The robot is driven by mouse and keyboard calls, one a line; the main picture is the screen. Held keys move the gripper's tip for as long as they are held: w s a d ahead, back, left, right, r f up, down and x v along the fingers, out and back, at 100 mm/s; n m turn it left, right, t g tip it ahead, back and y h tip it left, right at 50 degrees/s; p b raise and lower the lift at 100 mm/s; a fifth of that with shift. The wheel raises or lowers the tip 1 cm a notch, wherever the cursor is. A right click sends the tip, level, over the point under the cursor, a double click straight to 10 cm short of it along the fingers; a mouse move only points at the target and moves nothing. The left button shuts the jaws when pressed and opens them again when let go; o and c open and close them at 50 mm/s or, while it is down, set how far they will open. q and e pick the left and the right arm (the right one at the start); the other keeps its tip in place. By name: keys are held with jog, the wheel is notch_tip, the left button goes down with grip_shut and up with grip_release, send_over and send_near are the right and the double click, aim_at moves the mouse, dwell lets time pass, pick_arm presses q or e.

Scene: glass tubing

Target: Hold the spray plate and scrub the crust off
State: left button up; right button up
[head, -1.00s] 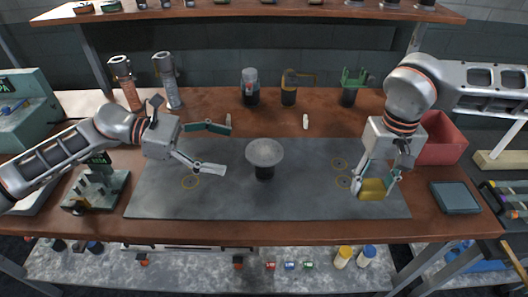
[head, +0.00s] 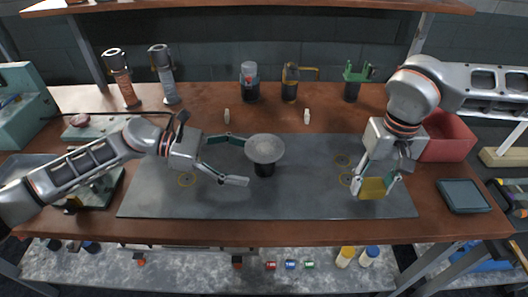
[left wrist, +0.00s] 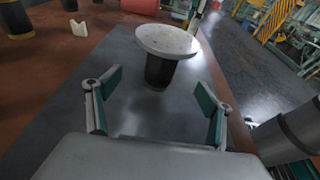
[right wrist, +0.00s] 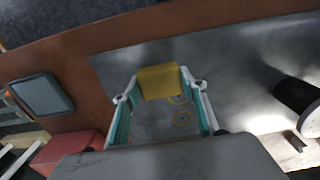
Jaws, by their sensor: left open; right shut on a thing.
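The spray plate (head: 265,149) is a round, speckled grey disc on a dark stand (head: 264,170) in the middle of the grey mat. In the left wrist view the plate (left wrist: 166,40) lies straight ahead, beyond the fingertips. My left gripper (head: 238,160) is open, just left of the plate, with its fingers spread towards it and not around it. My right gripper (head: 378,186) is shut on a yellow scrubbing block (head: 371,188), held at the right part of the mat. The block (right wrist: 157,81) also shows between the fingers in the right wrist view.
The grey mat (head: 220,202) has yellow ring marks left and right and is otherwise mostly clear. A red bin (head: 447,140) and a dark tray (head: 464,196) are at right. Two small white pieces (head: 307,116) stand behind the mat.

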aim_at(257, 164)
pick_arm(q)
jog(key=b+x, duration=0.1)
jog(key=x, duration=0.3)
jog(key=shift+f, duration=0.15)
pick_arm(e)
jog(key=shift+f, duration=0.45)
pick_arm(q)
jog(key=shift+d, duration=0.45)
pick_arm(e)
jog(key=shift+f, duration=0.1)
pick_arm(q)
jog(key=c, duration=1.7)
